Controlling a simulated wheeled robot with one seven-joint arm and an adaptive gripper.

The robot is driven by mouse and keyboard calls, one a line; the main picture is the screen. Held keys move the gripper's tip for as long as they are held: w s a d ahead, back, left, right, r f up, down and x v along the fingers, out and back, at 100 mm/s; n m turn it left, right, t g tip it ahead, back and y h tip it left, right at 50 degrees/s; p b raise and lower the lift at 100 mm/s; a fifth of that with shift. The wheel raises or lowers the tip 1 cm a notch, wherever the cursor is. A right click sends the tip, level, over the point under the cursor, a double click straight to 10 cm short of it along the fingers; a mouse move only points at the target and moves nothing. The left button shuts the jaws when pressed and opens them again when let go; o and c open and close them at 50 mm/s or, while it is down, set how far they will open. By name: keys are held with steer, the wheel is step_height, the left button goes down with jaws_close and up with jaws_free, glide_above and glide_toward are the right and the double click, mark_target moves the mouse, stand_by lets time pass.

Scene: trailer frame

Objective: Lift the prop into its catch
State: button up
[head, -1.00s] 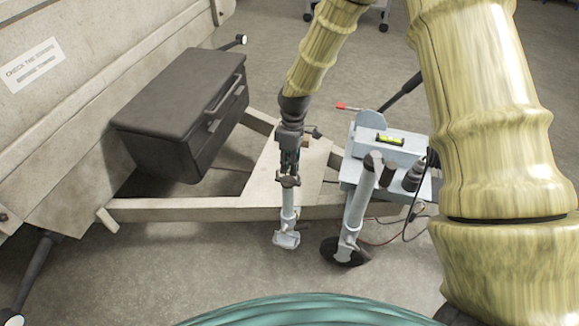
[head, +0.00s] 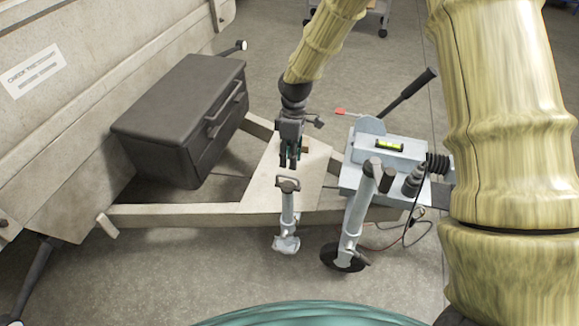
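The prop (head: 288,212) is a pale grey upright tube with a dark handle on top and a foot plate (head: 286,244) at its lower end. It stands at the front beam of the cream trailer frame (head: 200,214). I cannot tell whether its foot touches the floor, and its catch is not clear to see. My gripper (head: 290,163) points down just above and behind the handle in the picture, apart from it. Its dark fingers show close together from this side, so its opening cannot be judged. Nothing shows held in it.
A jockey wheel (head: 345,257) on a leaning tube stands right of the prop. Behind it is a grey coupling housing (head: 362,150) with a yellow level, a black lever (head: 408,97) and hanging cables (head: 412,232). A black toolbox (head: 180,115) sits left. The floor in front is clear.

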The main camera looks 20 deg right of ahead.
step_height(320, 180, up, 7)
steer(key=w, duration=0.1)
steer(key=shift+d, duration=0.35)
steer(key=shift+w+f, duration=0.1)
steer(key=shift+f, duration=0.05)
